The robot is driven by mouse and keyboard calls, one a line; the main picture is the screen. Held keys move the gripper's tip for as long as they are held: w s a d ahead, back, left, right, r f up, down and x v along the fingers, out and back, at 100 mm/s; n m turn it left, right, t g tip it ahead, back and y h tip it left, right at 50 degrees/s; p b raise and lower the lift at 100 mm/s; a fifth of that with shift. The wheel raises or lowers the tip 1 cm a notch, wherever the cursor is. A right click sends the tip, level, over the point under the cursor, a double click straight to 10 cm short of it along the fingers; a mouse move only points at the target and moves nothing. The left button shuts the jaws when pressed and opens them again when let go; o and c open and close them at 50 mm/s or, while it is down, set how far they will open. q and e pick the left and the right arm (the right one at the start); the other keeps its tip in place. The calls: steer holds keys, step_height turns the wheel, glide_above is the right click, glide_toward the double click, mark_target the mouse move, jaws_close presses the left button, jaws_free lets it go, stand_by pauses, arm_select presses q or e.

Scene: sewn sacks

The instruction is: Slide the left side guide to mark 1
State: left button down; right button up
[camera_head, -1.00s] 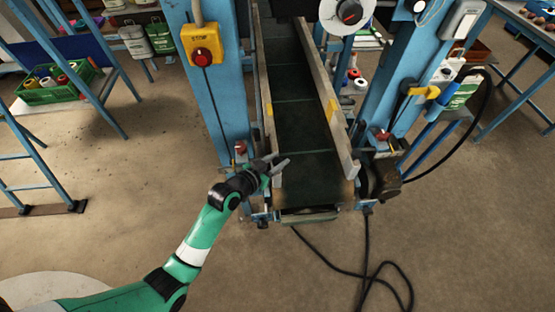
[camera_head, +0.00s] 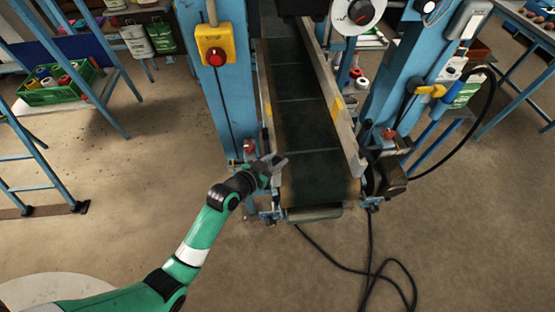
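The left side guide (camera_head: 266,100) is a narrow rail along the left edge of the dark conveyor belt (camera_head: 305,120). A yellow patch shows on it, and its near end is partly hidden by my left gripper. My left gripper (camera_head: 277,160) is at the belt's near left corner, close to that near end. Its two fingertips show apart; I cannot tell whether they touch the guide. Mark 1 cannot be made out. The right side guide (camera_head: 338,105) is a pale rail with a yellow patch along the belt's right edge. My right gripper is not in view.
Blue posts stand left (camera_head: 229,110) and right (camera_head: 400,85) of the belt. The left one carries a yellow stop box (camera_head: 215,45) with a red button. A black cable (camera_head: 370,265) lies on the floor in front. The floor at lower right is otherwise clear.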

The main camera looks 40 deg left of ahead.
arm_select(q)
steer(key=c, duration=0.5)
jaws_free()
steer(key=shift+a+f, duration=0.15)
steer(key=shift+a, duration=0.1)
steer(key=shift+d, duration=0.1)
steer(key=shift+s, duration=0.1)
steer(key=shift+s+r, duration=0.25)
steer(key=p+v, duration=0.3)
steer(key=v, duration=0.8)
steer(key=shift+d, duration=0.1)
steer(key=shift+w, duration=0.1)
